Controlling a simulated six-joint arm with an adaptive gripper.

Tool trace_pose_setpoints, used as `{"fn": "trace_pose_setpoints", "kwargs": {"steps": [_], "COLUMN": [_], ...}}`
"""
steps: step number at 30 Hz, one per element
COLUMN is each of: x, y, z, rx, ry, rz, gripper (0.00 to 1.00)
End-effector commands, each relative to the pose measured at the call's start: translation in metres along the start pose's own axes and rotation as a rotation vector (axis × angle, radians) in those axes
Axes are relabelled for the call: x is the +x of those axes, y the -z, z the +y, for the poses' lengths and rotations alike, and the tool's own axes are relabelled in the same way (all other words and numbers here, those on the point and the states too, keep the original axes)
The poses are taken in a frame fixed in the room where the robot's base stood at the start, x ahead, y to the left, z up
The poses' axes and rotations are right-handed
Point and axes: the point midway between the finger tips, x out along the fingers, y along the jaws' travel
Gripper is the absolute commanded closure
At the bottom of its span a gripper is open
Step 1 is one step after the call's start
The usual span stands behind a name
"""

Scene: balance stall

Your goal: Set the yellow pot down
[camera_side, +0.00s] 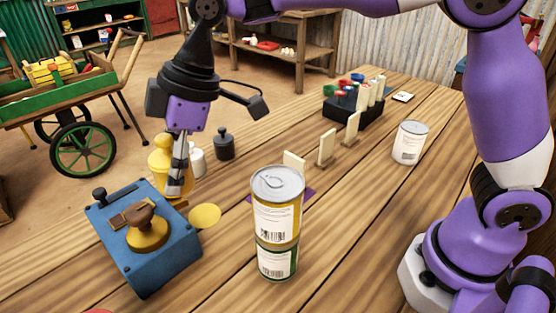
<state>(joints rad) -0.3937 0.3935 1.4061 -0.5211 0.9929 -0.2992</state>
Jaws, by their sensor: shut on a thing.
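The yellow pot (160,158) is upright at the left of the table, just behind the blue scale. My gripper (178,178) points down and is shut on the yellow pot, its fingers covering part of the pot's near side. The pot's base is partly hidden by the scale and fingers, so I cannot tell whether it touches the table. A flat yellow disc (205,216) lies on the table right of the scale, in front of the pot and to its right.
The blue scale (160,262) carries a brown and brass piece (146,228). White (198,160) and dark (224,145) pots stand close behind the gripper. Stacked cans (277,222) stand at centre, with upright cream tiles (326,147), a black rack (352,108) and a white can (410,142) beyond.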

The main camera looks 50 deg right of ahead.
Motion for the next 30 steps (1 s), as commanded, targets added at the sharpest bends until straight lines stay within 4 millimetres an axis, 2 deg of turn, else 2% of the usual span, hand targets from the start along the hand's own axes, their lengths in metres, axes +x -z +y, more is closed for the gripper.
{"fn": "trace_pose_setpoints", "kwargs": {"steps": [6,15,20,30], "x": [0.011,0.017,0.019,0.044], "y": [0.024,0.032,0.033,0.022], "z": [-0.047,-0.086,-0.097,-0.096], "rx": [-0.341,-0.644,-0.735,-0.724], "ry": [0.141,0.267,0.305,0.302], "rz": [0.001,0.002,0.003,0.003], "gripper": [0.98,0.98,0.98,0.98]}}
